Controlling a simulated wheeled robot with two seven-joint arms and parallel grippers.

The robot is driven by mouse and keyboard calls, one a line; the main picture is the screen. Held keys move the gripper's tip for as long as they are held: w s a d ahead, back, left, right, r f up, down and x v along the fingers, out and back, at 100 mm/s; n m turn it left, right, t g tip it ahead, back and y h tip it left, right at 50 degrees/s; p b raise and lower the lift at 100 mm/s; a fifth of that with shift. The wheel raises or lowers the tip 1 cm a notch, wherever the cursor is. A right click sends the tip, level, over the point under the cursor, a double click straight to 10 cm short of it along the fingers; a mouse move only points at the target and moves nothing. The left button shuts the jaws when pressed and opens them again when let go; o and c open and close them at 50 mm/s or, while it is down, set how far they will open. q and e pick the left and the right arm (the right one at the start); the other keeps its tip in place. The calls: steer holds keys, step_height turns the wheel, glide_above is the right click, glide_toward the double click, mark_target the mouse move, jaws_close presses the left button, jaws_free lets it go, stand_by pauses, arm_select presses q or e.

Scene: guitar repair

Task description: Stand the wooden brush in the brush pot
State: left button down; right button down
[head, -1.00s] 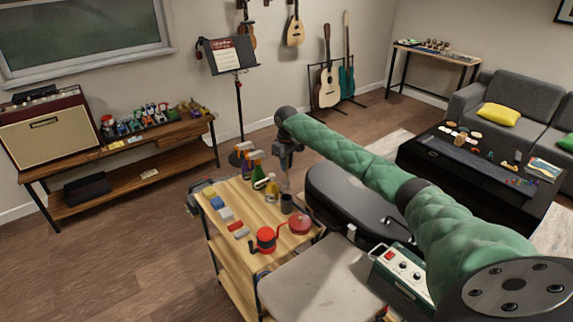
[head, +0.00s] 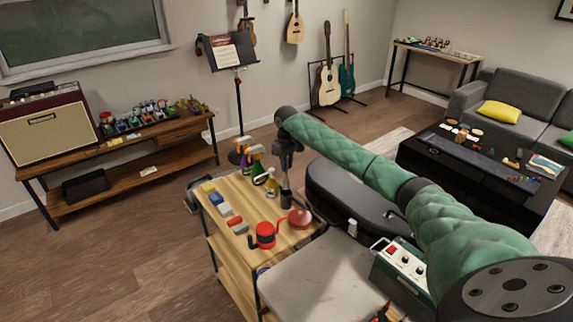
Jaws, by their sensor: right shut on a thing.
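My right gripper (head: 285,172) hangs from the green-sleeved arm over the far right part of the wooden cart top. It points down and is shut on the wooden brush, which is thin and mostly hidden here. The small dark brush pot (head: 286,200) stands on the cart directly below the gripper, in line with it. The brush's lower end is at or inside the pot; I cannot tell how deep or whether it touches the bottom. My left gripper is not in view.
Spray bottles (head: 256,166) and a yellow-green bottle (head: 271,182) stand close left of the pot. A red-and-black round item (head: 265,235) and a red round item (head: 299,218) sit in front. A black guitar case (head: 345,200) lies right of the cart.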

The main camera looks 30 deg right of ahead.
mark_target(286, 178)
steer(key=shift+f, duration=3.25)
steer(key=c, duration=1.4)
jaws_free()
steer(key=shift+o, duration=0.7)
steer(key=shift+r, duration=0.15)
steer(key=shift+r+b, duration=0.6)
steer(key=shift+r, duration=0.25)
step_height(286, 178, up, 4)
steer(key=shift+r+b, duration=0.25)
steer(key=shift+b, duration=0.5)
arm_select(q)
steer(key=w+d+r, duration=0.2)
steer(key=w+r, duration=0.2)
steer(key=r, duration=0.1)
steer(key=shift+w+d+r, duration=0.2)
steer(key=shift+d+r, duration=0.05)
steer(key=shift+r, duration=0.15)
arm_select(e)
steer(key=shift+r, duration=0.65)
